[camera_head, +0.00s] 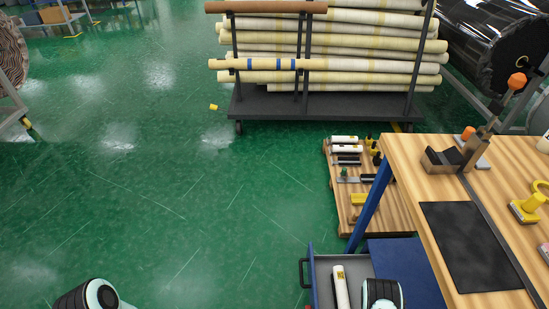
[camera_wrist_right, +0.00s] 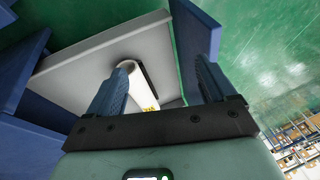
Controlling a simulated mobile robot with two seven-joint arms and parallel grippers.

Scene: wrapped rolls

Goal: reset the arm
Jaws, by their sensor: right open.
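My right gripper (camera_wrist_right: 160,72) is open in the right wrist view, its two blue-grey fingers apart with nothing held between them. Beyond the fingers is an open grey drawer (camera_wrist_right: 85,65) with a white roll (camera_wrist_right: 142,104) lying in it, partly hidden by the gripper. In the head view the drawer (camera_head: 322,263) is pulled out beside the workbench, with the white roll (camera_head: 341,288) inside. A rounded part of my right arm (camera_head: 383,294) covers part of the drawer. Part of my left arm (camera_head: 88,296) shows at the lower left; its gripper is out of view.
The wooden workbench (camera_head: 405,150) with a black mat (camera_head: 470,245) and yellow tools stands on the right. A pallet (camera_head: 345,215) with small items is behind the drawer. A rack (camera_head: 330,105) of long wrapped rolls stands at the back.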

